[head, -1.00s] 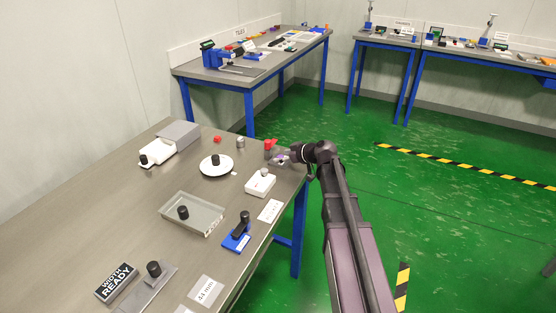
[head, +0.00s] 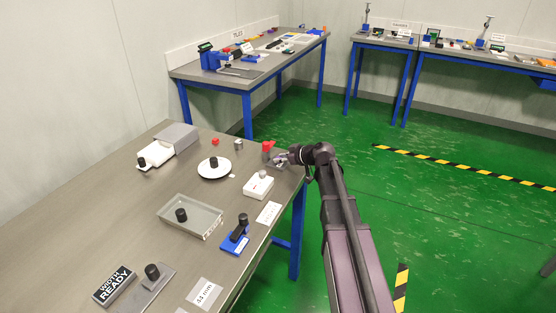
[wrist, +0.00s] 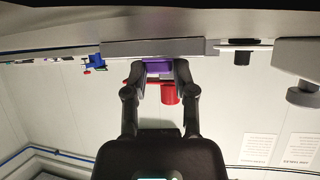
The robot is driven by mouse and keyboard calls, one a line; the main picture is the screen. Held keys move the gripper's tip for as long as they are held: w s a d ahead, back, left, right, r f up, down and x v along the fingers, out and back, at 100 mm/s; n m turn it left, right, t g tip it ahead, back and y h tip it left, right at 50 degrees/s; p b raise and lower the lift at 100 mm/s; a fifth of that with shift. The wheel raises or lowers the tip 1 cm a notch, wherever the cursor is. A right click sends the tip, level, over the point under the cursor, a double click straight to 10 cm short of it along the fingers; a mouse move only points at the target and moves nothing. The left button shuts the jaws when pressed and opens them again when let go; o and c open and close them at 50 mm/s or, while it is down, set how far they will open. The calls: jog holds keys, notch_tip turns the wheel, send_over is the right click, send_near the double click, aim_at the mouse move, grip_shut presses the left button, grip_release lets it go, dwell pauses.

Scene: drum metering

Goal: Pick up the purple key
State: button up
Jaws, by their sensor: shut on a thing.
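The purple key (wrist: 158,67) shows in the wrist view as a small purple block between the two fingertips. My gripper (wrist: 157,74) is shut on it. In the head view my gripper (head: 280,160) is low at the far right corner of the near table, beside a red upright part (head: 267,147). The key cannot be made out there behind the fingers. In the wrist view a red cylinder (wrist: 170,94) shows close by the key, between the fingers; I cannot tell whether it touches the key.
The near table (head: 90,220) holds a white box with a button (head: 258,187), a round white plate (head: 214,170), a clear tray (head: 205,222), a grey metal cylinder (head: 239,145) and a blue fixture (head: 233,240). Green floor is open to the right.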

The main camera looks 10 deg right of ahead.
jog(key=shift+r, duration=0.2)
notch_tip(320, 180, up, 4)
jog(key=p, duration=0.4)
jog(key=shift+f, duration=0.2)
jog(key=s, duration=1)
jog(key=s+r+p, duration=0.1)
jog(key=s, duration=0.5)
jog(key=shift+a, duration=0.1)
jog(key=shift+r, duration=0.1)
notch_tip(320, 180, up, 11)
jog(key=p, duration=1)
jog(key=shift+f+p, duration=0.2)
jog(key=shift+p, duration=0.2)
